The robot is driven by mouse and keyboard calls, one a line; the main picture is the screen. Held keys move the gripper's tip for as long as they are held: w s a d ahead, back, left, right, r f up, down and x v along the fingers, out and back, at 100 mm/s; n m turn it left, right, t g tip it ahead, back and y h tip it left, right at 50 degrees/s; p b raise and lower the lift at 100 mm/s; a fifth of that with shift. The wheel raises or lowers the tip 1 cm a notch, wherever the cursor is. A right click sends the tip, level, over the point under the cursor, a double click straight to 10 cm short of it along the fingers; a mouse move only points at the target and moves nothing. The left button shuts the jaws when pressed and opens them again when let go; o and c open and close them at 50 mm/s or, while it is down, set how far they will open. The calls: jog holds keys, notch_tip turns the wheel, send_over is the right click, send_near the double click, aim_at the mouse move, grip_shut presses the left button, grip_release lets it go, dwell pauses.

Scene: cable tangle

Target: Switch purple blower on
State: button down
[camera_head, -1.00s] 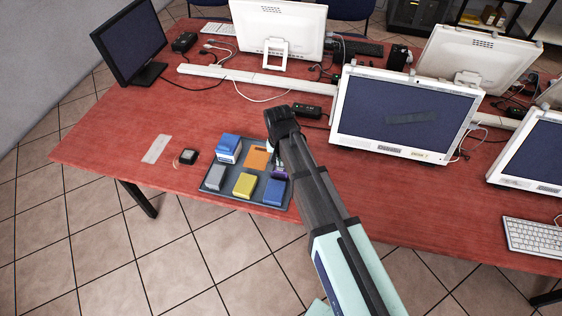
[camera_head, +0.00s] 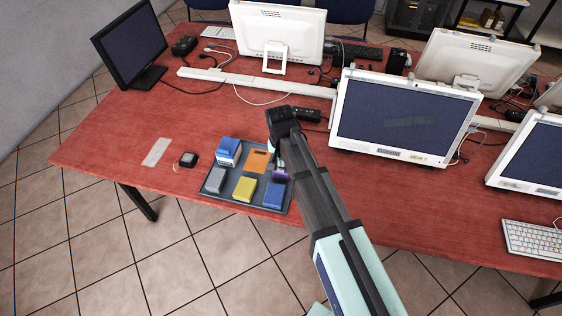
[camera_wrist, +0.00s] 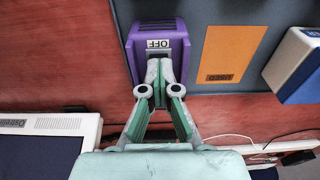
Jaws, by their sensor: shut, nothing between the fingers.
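The purple blower (camera_wrist: 176,55) is a small box on the grey tray, with a grey panel and a white OFF label (camera_wrist: 158,44) that appears upside down in the wrist view. In the head view, the blower (camera_head: 281,175) shows at the tray's right side, partly hidden by my arm. My gripper (camera_wrist: 160,66) is shut and empty, its fingertips at the blower's front just below the label. I cannot tell whether they touch it. The fingertips cover the area below the label, so any switch there is hidden.
A monitor (camera_head: 402,112) stands right of my arm.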

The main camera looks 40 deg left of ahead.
jog(key=shift+w+f, duration=0.1)
jog(key=shift+f, duration=0.05)
jog(key=r+p, duration=0.2)
jog(key=r, duration=0.1)
jog(key=r+p, duration=0.1)
jog(key=shift+s+d+r, duration=0.15)
jog(key=shift+s+r, duration=0.1)
jog(key=shift+r, duration=0.1)
jog(key=shift+s+r+b, duration=0.1)
jog(key=shift+r+b, duration=0.3)
jog(key=shift+b, duration=0.25)
notch_tip(320, 180, up, 9)
jog(key=b, duration=0.2)
jog(key=shift+s, duration=0.45)
jog(key=shift+d+f, duration=0.1)
